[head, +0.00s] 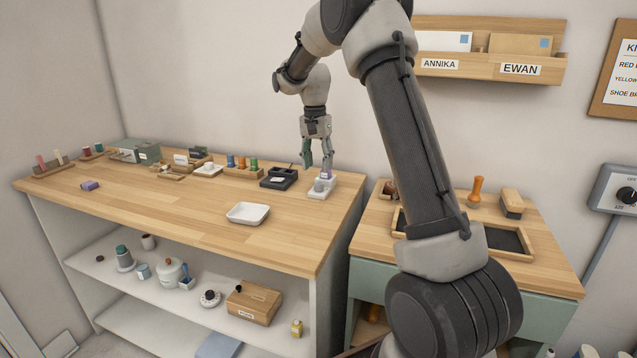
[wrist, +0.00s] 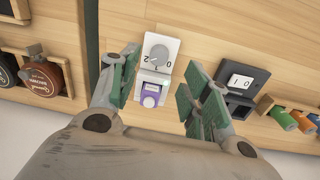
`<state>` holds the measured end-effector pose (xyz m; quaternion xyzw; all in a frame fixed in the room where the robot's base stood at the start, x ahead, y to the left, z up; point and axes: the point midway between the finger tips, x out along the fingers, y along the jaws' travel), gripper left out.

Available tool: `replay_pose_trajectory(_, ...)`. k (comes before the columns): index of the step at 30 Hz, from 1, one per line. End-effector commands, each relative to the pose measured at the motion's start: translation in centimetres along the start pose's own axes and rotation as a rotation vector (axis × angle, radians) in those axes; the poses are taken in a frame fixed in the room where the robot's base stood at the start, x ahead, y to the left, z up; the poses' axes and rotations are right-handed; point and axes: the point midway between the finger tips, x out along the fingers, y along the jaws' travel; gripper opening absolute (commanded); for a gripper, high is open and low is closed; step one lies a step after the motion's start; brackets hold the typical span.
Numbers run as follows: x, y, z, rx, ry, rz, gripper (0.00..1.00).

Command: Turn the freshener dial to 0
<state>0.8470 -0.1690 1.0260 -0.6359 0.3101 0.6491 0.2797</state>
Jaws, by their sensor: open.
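The freshener (wrist: 172,46) is a small white unit with a grey round dial (wrist: 156,51) and a purple-labelled part (wrist: 151,97) beside the dial. The marks 2 and 0 show near the dial. The dial's pointer seems turned toward the 2 side, but it is small. In the head view the freshener (head: 318,194) stands at the right end of the wooden counter. My gripper (head: 317,166) points down just above it, open and empty. In the wrist view my gripper (wrist: 162,66) has its green-padded fingers on either side of the dial, apparently apart from it.
Coloured spools (head: 242,164) stand farther left. A white tray (head: 248,213) lies in front, with bare counter around it.

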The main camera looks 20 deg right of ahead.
Motion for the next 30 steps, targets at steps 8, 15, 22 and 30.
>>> replay_pose_trajectory(8, 4.7, 0.1, 0.1, -0.003, -0.003, 0.002, 0.47)
replay_pose_trajectory(15, 6.7, 0.1, 0.1, -0.004, -0.001, 0.001, 0.47)
replay_pose_trajectory(22, 6.7, 0.1, 0.1, -0.004, -0.001, 0.000, 0.47)
replay_pose_trajectory(30, 6.7, 0.1, 0.1, -0.004, -0.001, 0.000, 0.01)
